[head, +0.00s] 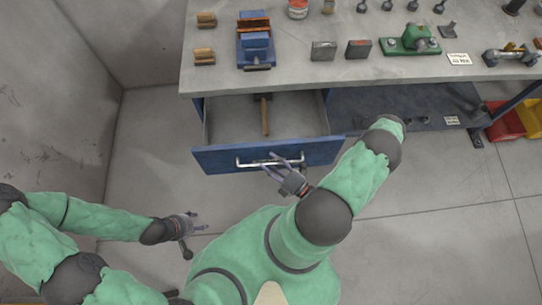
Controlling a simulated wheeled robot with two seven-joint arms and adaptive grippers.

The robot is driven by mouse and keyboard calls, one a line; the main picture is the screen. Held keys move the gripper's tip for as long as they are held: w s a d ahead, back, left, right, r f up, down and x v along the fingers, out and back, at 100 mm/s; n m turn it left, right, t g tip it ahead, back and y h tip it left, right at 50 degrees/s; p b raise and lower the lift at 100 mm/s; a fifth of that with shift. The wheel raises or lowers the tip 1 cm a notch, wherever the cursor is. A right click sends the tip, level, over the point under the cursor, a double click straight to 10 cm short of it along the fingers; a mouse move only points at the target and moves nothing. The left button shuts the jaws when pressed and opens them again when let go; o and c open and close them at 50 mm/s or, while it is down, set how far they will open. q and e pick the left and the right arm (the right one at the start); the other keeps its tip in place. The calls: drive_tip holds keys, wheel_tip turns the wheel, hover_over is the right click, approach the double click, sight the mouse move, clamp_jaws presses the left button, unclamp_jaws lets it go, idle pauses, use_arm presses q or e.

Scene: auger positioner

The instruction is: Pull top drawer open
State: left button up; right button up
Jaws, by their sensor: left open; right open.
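The blue top drawer (210,160) hangs under the workbench and stands pulled out, with its grey inside showing. A hammer (265,117) with a wooden handle lies inside it. The drawer's pale bar handle (247,163) runs across the front. My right gripper (280,164) is at the handle with its fingers apart. I cannot tell whether the fingers touch the bar. My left gripper (200,222) is open and empty, low and left of the drawer, over the floor.
The workbench top (290,80) carries a blue vise (256,48), wooden blocks (204,56), grey blocks (323,50) and a green device (408,40). A lower shelf (390,105) is right of the drawer. Red and yellow bins (507,122) stand far right. Floor in front is clear.

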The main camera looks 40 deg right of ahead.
drive_tip(key=v, duration=1.2)
idle(0.6)
